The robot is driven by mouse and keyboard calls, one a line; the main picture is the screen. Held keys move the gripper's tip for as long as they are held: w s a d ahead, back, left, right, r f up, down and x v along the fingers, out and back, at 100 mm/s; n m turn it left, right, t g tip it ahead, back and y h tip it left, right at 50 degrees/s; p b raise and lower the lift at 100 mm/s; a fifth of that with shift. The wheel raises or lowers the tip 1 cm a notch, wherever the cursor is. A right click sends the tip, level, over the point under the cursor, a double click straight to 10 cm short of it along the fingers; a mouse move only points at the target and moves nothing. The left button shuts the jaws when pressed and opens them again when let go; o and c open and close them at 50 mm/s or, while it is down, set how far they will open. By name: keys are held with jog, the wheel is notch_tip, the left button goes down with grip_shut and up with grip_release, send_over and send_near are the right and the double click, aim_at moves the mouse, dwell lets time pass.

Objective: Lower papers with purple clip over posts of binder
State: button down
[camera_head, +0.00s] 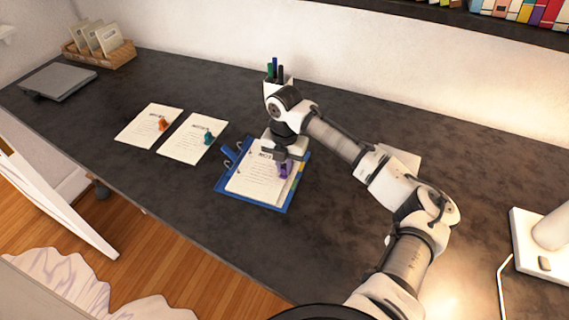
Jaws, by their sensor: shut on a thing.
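The papers with the purple clip (258,180) are over the blue binder (222,191), close to its surface. I cannot tell whether they touch it or sit around its posts. The purple clip (284,170) is at the right side of the papers. My gripper (284,160) points down at that clip and is shut on it. The binder lies open on the dark desk, with its blue edge showing around the papers. A blue lever part (231,153) of the binder stands up at its upper left. The posts are too small or hidden to make out.
Papers with an orange clip (145,129) and papers with a teal clip (189,142) lie to the left. A pen cup (285,86) stands behind my arm. A laptop (60,82) and a basket (112,55) are far left. The desk front is clear.

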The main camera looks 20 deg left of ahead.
jog(key=c, duration=1.3)
grip_release()
jog(key=shift+c, duration=0.2)
jog(key=shift+r, duration=0.1)
notch_tip(320, 180, up, 14)
jog(key=b, duration=0.2)
jog(key=shift+b, duration=0.35)
jog(key=shift+f, duration=0.2)
